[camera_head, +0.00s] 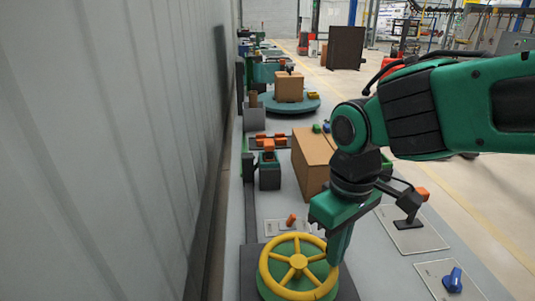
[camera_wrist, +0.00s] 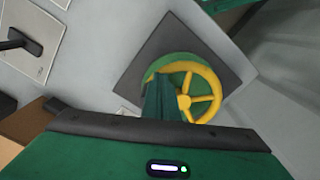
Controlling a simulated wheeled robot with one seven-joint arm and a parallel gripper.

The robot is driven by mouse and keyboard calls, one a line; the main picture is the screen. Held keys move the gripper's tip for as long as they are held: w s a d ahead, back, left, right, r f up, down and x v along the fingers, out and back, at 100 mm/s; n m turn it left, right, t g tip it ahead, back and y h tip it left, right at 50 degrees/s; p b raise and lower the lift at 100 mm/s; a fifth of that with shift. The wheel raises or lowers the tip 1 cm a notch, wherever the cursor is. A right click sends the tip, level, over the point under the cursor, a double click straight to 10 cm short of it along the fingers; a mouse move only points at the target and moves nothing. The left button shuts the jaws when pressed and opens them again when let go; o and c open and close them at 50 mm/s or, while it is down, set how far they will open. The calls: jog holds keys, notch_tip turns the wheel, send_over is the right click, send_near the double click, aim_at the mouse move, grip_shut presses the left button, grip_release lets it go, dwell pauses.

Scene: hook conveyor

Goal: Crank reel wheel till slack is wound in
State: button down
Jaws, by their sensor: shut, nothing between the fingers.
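The yellow spoked reel wheel (camera_head: 298,267) sits over a green drum on a dark square base plate (camera_head: 250,262) at the bottom middle of the head view. The wheel also shows in the wrist view (camera_wrist: 205,97), partly covered by my gripper. My gripper (camera_head: 338,258) is shut and empty, pointing down at the wheel's right rim. In the wrist view my gripper's fingers (camera_wrist: 162,105) overlap the wheel's left edge. I cannot tell whether they touch the rim. No rope or cable is clear in either view.
A cardboard box (camera_head: 312,160) stands behind my gripper. A small orange handle (camera_head: 291,220) is on a plate just behind the wheel. A blue knob (camera_head: 453,280) and an orange-tipped lever (camera_head: 408,205) stand to the right. A grey wall (camera_head: 110,150) closes the left side.

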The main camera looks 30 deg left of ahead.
aim_at(310, 236)
jog(key=shift+w+a, duration=0.15)
jog(key=shift+w, duration=0.45)
jog(key=shift+w+a, duration=1.25)
jog(key=shift+a, duration=0.05)
jog(key=shift+w+a, duration=0.25)
jog(key=shift+a, duration=0.6)
jog(key=shift+w+a, duration=0.25)
jog(key=shift+a, duration=0.6)
jog(key=shift+a, duration=0.1)
